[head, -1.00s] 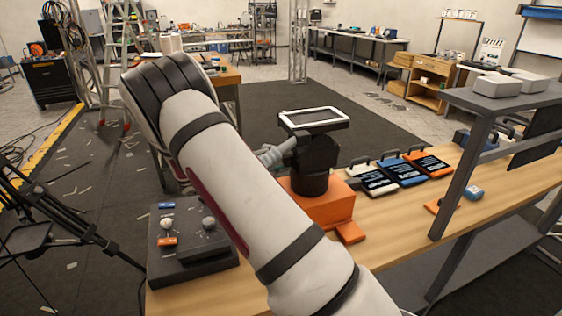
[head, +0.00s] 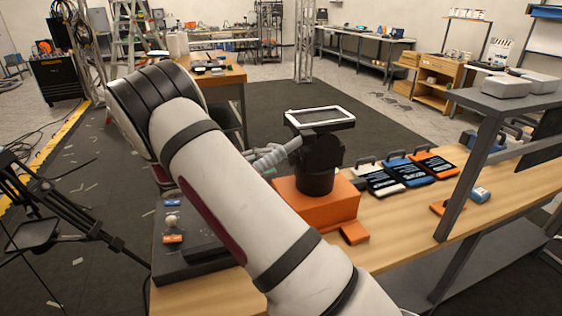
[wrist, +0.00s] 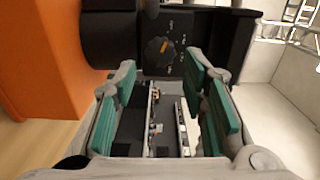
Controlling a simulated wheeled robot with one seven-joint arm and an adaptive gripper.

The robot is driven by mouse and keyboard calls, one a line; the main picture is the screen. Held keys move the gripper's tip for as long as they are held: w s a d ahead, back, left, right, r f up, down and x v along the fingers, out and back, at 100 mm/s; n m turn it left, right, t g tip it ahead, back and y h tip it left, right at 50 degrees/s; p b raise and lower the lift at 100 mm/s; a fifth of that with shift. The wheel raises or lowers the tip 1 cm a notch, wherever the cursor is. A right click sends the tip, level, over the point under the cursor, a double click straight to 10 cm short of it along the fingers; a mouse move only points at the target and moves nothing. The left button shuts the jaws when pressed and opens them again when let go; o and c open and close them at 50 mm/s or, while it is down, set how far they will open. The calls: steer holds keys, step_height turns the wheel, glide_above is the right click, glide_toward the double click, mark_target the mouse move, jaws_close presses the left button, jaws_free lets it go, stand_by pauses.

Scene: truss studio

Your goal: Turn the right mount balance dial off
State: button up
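A round black dial (wrist: 158,50) with an orange pointer mark shows in the wrist view, on a dark face with pale tick marks around it. I take it to be the mount balance dial; its labels are too small to read. In the head view the black mount (head: 316,170) stands on an orange base (head: 332,208), and the dial is not visible there. My gripper (wrist: 160,88) is open and empty, its teal-padded fingers apart and pointing toward the dial, which lies beyond the fingertips.
A dark control box (head: 175,262) sits at the bench's left end, partly behind my arm. Several cases (head: 405,170) and a grey shelf (head: 470,160) stand to the right. A tripod (head: 75,205) stands at left.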

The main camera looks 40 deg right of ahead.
steer(key=v, duration=0.6)
steer(key=shift+a, duration=0.15)
stand_by(0.4)
